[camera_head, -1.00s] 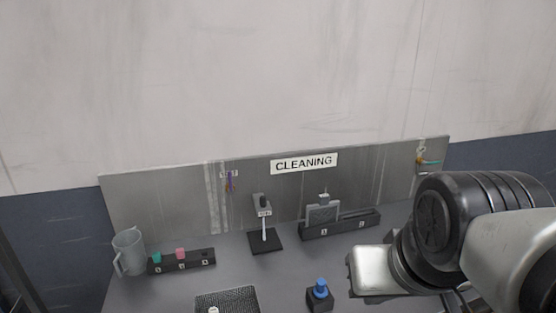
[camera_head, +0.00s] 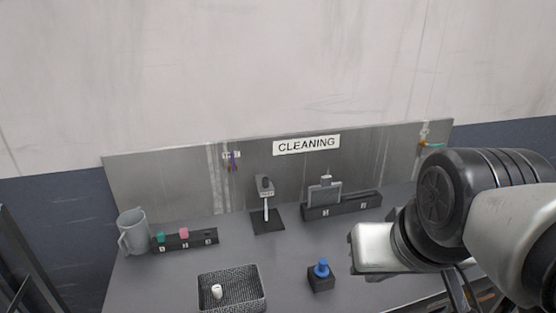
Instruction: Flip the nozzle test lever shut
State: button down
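The nozzle test stand (camera_head: 266,205) is on the grey bench in front of the back panel. It has a black base, a grey upper block with a small label, and a thin pale stem, which may be the lever, pointing down below the block. I cannot tell its exact position at this size. My arm shows at the right, and my gripper is out of view. The bulky silver and black wrist parts are to the right of the stand, apart from it in the picture.
A black mesh basket (camera_head: 232,291) holds a small white piece. A blue-knobbed block (camera_head: 321,274) stands right of it. A rack with green and pink pieces (camera_head: 184,241) and a grey jug (camera_head: 133,232) are left. A black holder (camera_head: 341,205) stands right of the stand.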

aim_at(234, 172)
jog(key=k+j+u, duration=0.1)
jog(key=j, duration=0.55)
jog(key=k+j, duration=0.1)
jog(key=j, duration=0.55)
jog(key=k+u, duration=0.05)
